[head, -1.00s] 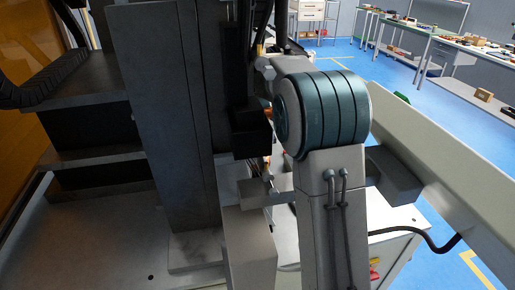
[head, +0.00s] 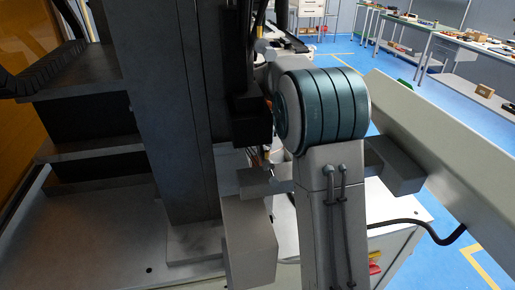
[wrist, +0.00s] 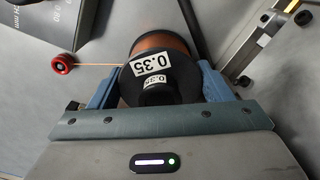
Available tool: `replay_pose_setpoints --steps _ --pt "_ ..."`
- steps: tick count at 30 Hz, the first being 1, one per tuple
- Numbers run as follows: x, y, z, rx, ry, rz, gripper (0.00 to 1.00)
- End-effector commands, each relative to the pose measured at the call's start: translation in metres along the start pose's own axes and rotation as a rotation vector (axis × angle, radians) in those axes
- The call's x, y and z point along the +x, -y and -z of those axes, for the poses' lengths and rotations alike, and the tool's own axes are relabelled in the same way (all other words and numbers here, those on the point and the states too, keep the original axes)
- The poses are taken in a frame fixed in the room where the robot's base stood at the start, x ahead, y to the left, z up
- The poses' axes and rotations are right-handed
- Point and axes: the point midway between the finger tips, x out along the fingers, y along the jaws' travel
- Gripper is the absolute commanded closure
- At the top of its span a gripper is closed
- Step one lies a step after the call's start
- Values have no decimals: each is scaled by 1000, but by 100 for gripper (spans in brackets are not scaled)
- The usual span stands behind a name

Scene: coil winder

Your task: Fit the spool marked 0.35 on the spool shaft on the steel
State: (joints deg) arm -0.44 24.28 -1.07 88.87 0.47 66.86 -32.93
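The spool marked 0.35 (wrist: 157,83) is in the wrist view, with a dark flange, copper-coloured winding behind it and white 0.35 labels on its face and hub. My gripper (wrist: 158,75) has one blue finger on each side of the spool, and both appear to press on it. The spool's far end is hidden behind its flange. I cannot make out the spool shaft for certain; a dark rod (wrist: 189,14) runs behind the spool at the top. In the head view my own arm hides the gripper and the spool.
In the wrist view a red roller (wrist: 62,65) is at the left, with a thin tan line from it towards the spool, and a metal bracket (wrist: 250,40) is at the upper right. In the head view a tall dark column (head: 165,120) stands close left of my arm.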

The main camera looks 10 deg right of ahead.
Motion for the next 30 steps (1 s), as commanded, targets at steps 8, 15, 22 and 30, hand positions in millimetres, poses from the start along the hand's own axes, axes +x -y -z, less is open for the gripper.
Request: replay_pose_setpoints --steps 8,15,22,30 --pt "-1 0 0 0 -1 -1 2" --pt "-10 0 0 0 -2 -1 2" --pt "-57 -1 1 0 -5 -3 2" --pt "-114 0 0 1 -3 -2 2"
